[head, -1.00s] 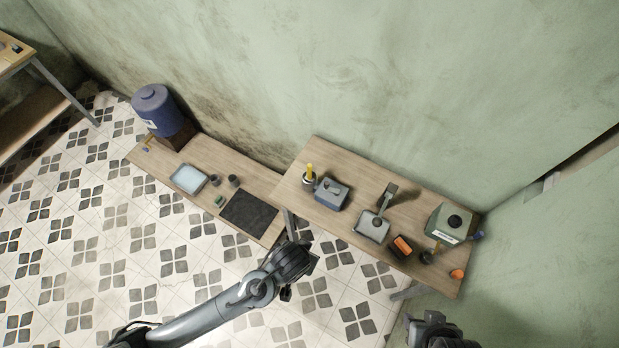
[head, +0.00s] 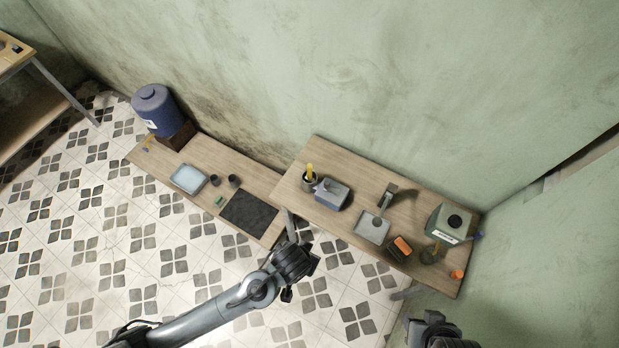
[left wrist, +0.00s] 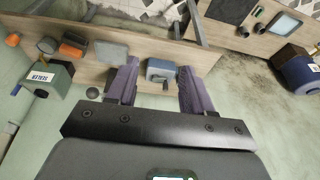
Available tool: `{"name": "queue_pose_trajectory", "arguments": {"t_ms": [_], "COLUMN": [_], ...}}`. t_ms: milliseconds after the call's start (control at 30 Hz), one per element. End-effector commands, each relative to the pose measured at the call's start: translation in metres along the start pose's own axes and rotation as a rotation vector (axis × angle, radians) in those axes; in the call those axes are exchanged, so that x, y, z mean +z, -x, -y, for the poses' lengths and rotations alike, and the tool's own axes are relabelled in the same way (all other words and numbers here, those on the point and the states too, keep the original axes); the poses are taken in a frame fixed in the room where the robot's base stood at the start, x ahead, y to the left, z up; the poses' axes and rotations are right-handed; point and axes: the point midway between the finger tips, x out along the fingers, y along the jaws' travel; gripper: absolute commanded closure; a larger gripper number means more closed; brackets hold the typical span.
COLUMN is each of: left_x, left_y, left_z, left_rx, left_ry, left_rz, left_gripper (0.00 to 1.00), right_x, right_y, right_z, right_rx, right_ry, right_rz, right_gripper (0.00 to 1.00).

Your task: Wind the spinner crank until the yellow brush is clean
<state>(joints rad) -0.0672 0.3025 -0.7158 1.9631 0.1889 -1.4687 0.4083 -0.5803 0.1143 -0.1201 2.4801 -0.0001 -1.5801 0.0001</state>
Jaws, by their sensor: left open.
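The yellow brush (head: 310,169) stands upright in a small dark cup (head: 308,184) at the left end of the raised table in the head view. Beside it is a blue-grey box (head: 332,196) with a light crank-like part (head: 319,187) on top, reaching toward the cup; I take this box for the spinner. My left gripper (head: 301,260) is in front of the table, apart from these things. In the left wrist view its two fingers (left wrist: 158,70) are open and empty, with the box (left wrist: 160,72) seen between them. My right gripper (head: 435,330) is partly in view at the bottom; its fingers are unclear.
A grey tray (head: 372,228), an orange sponge-like block in a dark holder (head: 402,247), a green box (head: 449,222) and an orange cup (head: 457,274) stand farther right. A lower bench (head: 260,182) at left holds a dark mat (head: 248,210), a light basin (head: 188,179) and a blue barrel (head: 156,108).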

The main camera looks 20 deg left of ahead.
Motion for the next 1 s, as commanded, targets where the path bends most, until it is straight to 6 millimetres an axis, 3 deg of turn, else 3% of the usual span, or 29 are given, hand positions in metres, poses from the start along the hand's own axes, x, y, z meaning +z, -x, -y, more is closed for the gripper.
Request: {"name": "queue_pose_trajectory", "arguments": {"t_ms": [267, 800, 1000], "left_x": [-0.004, -0.019, -0.021], "left_y": [0.009, 0.058, 0.066], "left_z": [0.000, 0.002, 0.002], "left_rx": [0.001, 0.001, 0.000], "left_ry": [0.000, 0.000, 0.000], "left_rz": [-0.002, -0.002, 0.000], "left_gripper": [0.49, 0.49, 0.49], "right_x": [0.000, 0.001, 0.001], "right_y": [0.000, 0.000, 0.000], "right_z": [0.000, -0.002, -0.002], "right_rx": [0.001, 0.007, 0.006], "right_ry": [0.001, 0.009, 0.008], "right_rz": [0.000, 0.002, 0.001], "right_gripper": [0.57, 0.57, 0.57]}}
